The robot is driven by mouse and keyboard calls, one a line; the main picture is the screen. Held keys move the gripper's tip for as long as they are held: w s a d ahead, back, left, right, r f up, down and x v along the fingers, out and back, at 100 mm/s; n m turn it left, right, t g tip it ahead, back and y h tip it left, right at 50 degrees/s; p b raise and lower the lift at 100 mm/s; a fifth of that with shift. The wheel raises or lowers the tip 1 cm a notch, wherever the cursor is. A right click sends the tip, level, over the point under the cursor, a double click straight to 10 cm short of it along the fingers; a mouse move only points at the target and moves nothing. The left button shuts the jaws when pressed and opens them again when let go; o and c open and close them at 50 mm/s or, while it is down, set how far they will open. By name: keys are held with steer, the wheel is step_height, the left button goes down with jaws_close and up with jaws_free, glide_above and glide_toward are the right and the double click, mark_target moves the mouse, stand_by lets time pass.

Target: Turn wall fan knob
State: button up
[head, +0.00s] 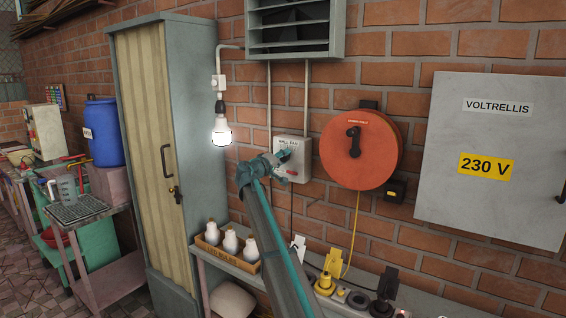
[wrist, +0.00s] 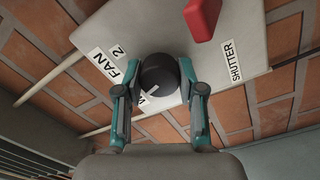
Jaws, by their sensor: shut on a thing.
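The wall fan control box (head: 297,171) is a pale grey box on the brick wall, below the louvred fan. In the wrist view its face (wrist: 150,28) shows FAN and SHUTTER labels. The round black knob (wrist: 158,74) sits on that face with a white pointer mark on its lower side. My gripper (wrist: 159,90) has its two teal and grey fingers on either side of the knob, shut on it. In the head view my gripper (head: 284,157) is at the box and hides the knob.
A red control (wrist: 202,18) sits on the same box near the knob. A lit bulb (head: 221,132) hangs to the left, and an orange cable reel (head: 361,149) is close on the right. A bench (head: 225,255) with a crate of white bottles (head: 230,240) stands below. A large grey cabinet (head: 490,150) is further right.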

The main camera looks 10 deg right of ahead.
steer(key=n, duration=0.5)
steer(key=shift+n, duration=0.3)
stand_by(0.4)
steer(key=o, duration=1.1)
steer(key=shift+o, duration=0.2)
steer(key=v, duration=1.2)
